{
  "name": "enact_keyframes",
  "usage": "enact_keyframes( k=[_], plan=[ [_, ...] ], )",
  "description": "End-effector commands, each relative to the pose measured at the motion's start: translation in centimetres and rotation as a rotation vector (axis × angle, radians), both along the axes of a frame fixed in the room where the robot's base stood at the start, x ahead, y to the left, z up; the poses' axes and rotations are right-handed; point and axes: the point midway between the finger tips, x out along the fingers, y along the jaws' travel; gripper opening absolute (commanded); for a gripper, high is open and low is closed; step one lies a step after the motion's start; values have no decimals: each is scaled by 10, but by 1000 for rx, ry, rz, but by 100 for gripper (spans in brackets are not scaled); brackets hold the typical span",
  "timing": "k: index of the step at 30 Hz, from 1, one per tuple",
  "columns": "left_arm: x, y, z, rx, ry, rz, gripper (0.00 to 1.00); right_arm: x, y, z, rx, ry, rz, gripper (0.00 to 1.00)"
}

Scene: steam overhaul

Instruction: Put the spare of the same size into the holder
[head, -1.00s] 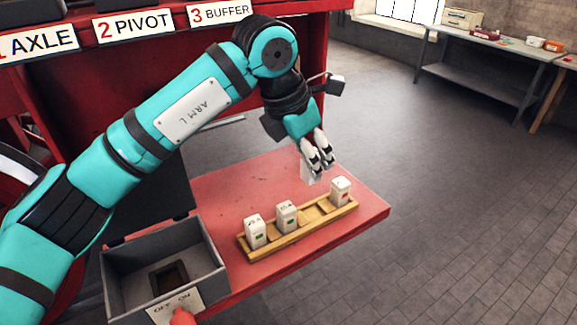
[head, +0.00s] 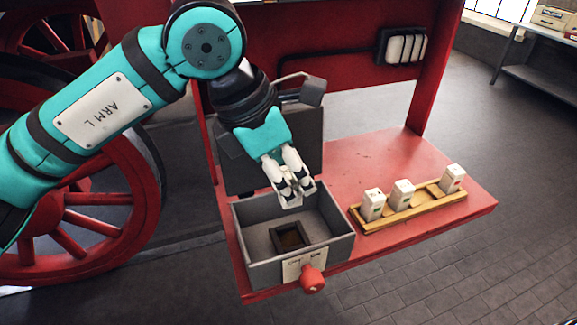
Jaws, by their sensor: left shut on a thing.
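My left gripper (head: 290,192) is shut on a small pale block, the spare (head: 291,203), mostly hidden by the fingers. It hangs over the back part of an open grey box (head: 342,238). Inside the box, on its floor, is a dark square-framed holder (head: 290,238) with a brownish inside, and it looks empty. The gripper is above and behind this holder, apart from it. A wooden rack (head: 428,207) right of the box bears three white spares: left (head: 373,205), middle (head: 402,194) and right (head: 453,178). A gap lies between the middle and right ones. My right gripper is out of view.
The box's grey lid (head: 300,140) stands raised behind it. A red knob (head: 313,280) and a label (head: 303,264) are on the box front. The red shelf (head: 385,160) is clear behind the rack. A red spoked wheel (head: 95,215) stands at left.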

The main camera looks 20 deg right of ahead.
Motion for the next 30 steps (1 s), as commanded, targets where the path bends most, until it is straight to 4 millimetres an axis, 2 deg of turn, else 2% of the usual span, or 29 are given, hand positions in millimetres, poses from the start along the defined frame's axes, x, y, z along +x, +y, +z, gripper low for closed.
enact_keyframes(
  k=[10, 18, 23, 30],
  plan=[
    [0, 0, -38, 0, 1, 1, 0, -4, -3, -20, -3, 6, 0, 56],
    [0, 0, -68, 0, 1, 2, 0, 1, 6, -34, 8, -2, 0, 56],
    [0, 0, -75, 0, -1, 1, 0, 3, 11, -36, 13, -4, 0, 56],
    [0, 0, -76, 0, -1, 1, 0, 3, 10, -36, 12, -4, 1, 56]
  ],
)
